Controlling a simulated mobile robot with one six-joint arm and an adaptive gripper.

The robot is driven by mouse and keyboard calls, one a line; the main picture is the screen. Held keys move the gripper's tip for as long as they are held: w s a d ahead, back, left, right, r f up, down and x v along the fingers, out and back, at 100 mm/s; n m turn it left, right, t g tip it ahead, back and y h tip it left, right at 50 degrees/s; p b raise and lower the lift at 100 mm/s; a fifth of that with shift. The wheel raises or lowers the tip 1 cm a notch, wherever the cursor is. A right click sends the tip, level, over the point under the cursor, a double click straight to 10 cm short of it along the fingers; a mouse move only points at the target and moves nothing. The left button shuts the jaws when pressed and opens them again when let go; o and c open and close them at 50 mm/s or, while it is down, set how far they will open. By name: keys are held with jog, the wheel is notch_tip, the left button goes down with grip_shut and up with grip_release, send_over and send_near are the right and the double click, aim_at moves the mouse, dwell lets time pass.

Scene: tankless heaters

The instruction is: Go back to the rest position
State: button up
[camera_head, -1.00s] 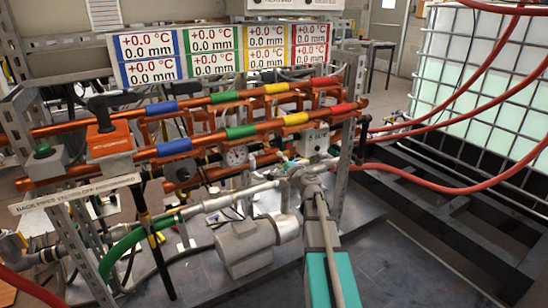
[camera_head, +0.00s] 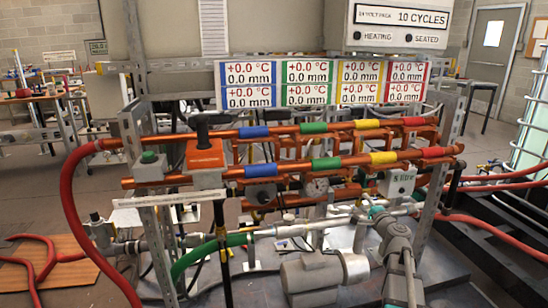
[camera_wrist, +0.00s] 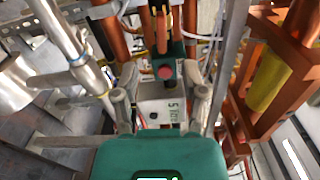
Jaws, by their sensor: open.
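My gripper (camera_wrist: 158,98) is open in the wrist view, its two grey fingers standing apart beyond my teal wrist housing. In the head view my arm rises from the lower right, and my gripper (camera_head: 372,208) is at the right end of the pipe rack, just below the white box (camera_head: 398,183). The fingertips are small and partly hidden there.
Copper pipes (camera_head: 290,134) with coloured bands cross the rack, under a readout panel (camera_head: 325,84). A metal post (camera_head: 432,200) stands close right of my gripper. A grey motor (camera_head: 312,275) sits below.

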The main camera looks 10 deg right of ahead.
jog(key=s+a+f+n+g+y, duration=0.35)
jog(key=a+f+n, duration=0.2)
jog(key=a, duration=0.55)
jog(key=s+a+f+n+g+y, duration=0.25)
jog(key=a+f+n+g, duration=0.3)
jog(key=a, duration=0.45)
jog(key=s+a+f+n+g+h, duration=0.3)
jog(key=s+f+n+g+h, duration=0.1)
jog(key=s, duration=0.4)
jog(key=s+a+f+n+g+h, duration=0.25)
jog(key=s+f+g, duration=0.2)
jog(key=s, duration=0.45)
notch_tip(320, 180, up, 34)
jog(key=h+p, duration=0.1)
jog(key=p, duration=3.2)
jog(key=shift+d+r+n, duration=0.15)
jog(key=shift+d+n, duration=0.1)
jog(key=shift+n, duration=0.1)
